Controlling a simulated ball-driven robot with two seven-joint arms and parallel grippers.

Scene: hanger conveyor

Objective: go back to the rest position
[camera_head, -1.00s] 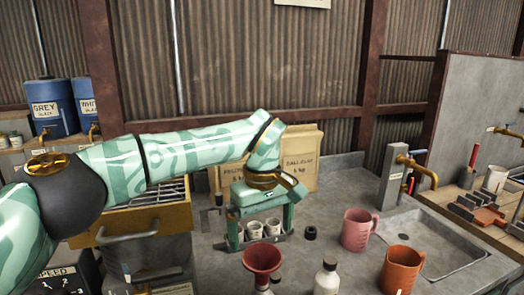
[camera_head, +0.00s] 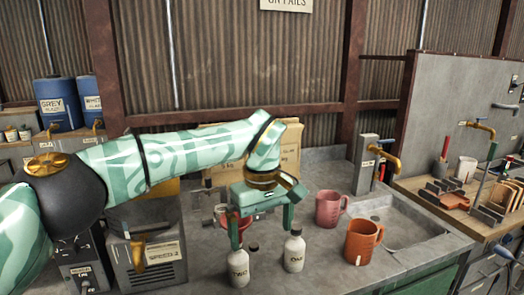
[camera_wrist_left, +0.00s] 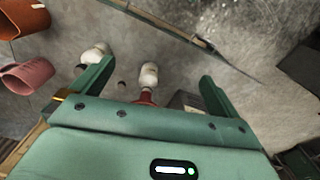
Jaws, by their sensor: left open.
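My left gripper (camera_head: 263,226) is open and empty, with its two fingers pointing down over the grey counter. In the head view its fingers overlap a red funnel (camera_head: 244,224) and the area just above two pale bottles, the left one (camera_head: 238,270) and the right one (camera_head: 294,254). The wrist view shows the open fingers (camera_wrist_left: 156,75) with one bottle (camera_wrist_left: 148,74) and the red funnel (camera_wrist_left: 146,98) in the gap between them, below. The other bottle (camera_wrist_left: 95,52) is beside one finger. I cannot tell the exact clearance. My right gripper is not in view.
A pink mug (camera_head: 328,209) and an orange mug (camera_head: 359,241) stand right of the bottles, by a sink (camera_head: 405,231) with a brass tap (camera_head: 388,159). A grey machine (camera_head: 150,272) stands left under my arm. Blue barrels (camera_head: 60,104) are at far left.

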